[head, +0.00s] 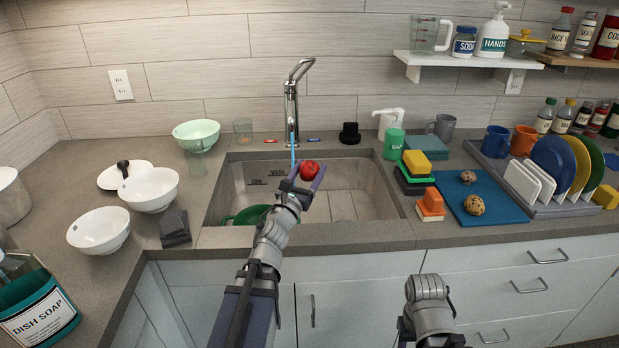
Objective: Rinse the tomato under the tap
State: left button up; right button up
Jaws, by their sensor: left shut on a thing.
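The red tomato (309,169) is between the fingers of my left gripper (304,180), which is shut on it and holds it over the sink (352,207). The chrome tap (291,105) stands behind the sink. A thin blue stream of water (292,152) falls from it just left of the tomato. I cannot tell whether the water touches the tomato. My right arm shows at the bottom right, in front of the cabinets; its fingers are not visible.
A green bowl (246,215) lies in the sink's left part. White bowls (150,189) stand on the left counter. Sponges (431,203), a blue board (482,212) and a dish rack (541,207) stand to the right. The sink's right part looks clear.

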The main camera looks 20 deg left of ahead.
pick_arm(q)
jog(key=w+a+f+b, duration=0.2)
jog(key=w+a, duration=0.8)
jog(key=shift+f+b, duration=0.35)
jog(key=shift+b, duration=0.05)
dwell(0.5)
jog(key=shift+w+d, duration=0.15)
jog(key=shift+d, duration=0.05)
dwell(0.5)
jog(key=shift+w+d, duration=0.3)
jog(key=shift+s+a, duration=0.1)
dwell(0.3)
jog(key=shift+s+a, duration=0.35)
jog(key=shift+w+d, duration=0.1)
dwell(0.3)
jog(key=shift+w+d, duration=0.35)
